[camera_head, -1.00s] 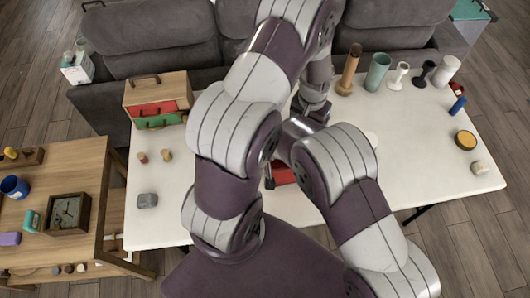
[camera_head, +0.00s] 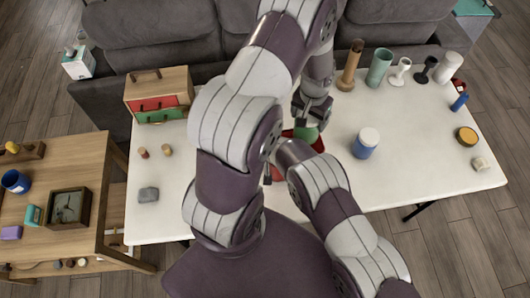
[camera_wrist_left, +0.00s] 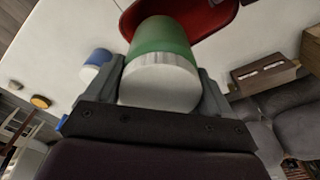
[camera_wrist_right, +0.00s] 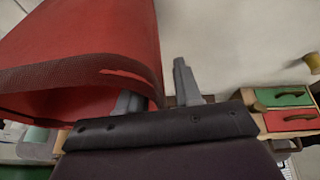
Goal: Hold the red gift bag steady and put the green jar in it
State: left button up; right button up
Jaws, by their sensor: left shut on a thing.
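My left gripper (camera_head: 311,118) is shut on the green jar (camera_head: 306,134). In the left wrist view, the jar (camera_wrist_left: 162,38) sits between the fingers, white lid toward the camera and green body toward the red bag. The red gift bag (camera_head: 318,145) is mostly hidden by my arms in the head view. The jar overlaps the bag there; I cannot tell how far inside it is. In the right wrist view, the bag (camera_wrist_right: 110,35) fills the upper left. My right gripper (camera_wrist_right: 157,95) has its fingers apart, one at the bag's rim and one outside it.
A blue jar with a white lid (camera_head: 365,145) stands right of the bag on the white table (camera_head: 420,165). Several vases and holders line the back right. A small drawer box (camera_head: 157,90) stands at the back left. A wooden side table (camera_head: 75,165) is at left.

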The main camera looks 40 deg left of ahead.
grip_shut()
pick_arm(q)
notch_tip(320, 180, down, 18)
jog(key=shift+f, duration=0.2)
dwell(1.0)
jog(key=shift+f, duration=1)
jog(key=o, duration=1.1)
jog(key=shift+o, duration=0.2)
jog(key=shift+r, duration=0.1)
jog(key=r, duration=0.8)
jog(key=s+r, duration=0.1)
jog(key=r, duration=0.2)
jog(key=shift+d+r, duration=0.15)
jog(key=shift+r, duration=0.25)
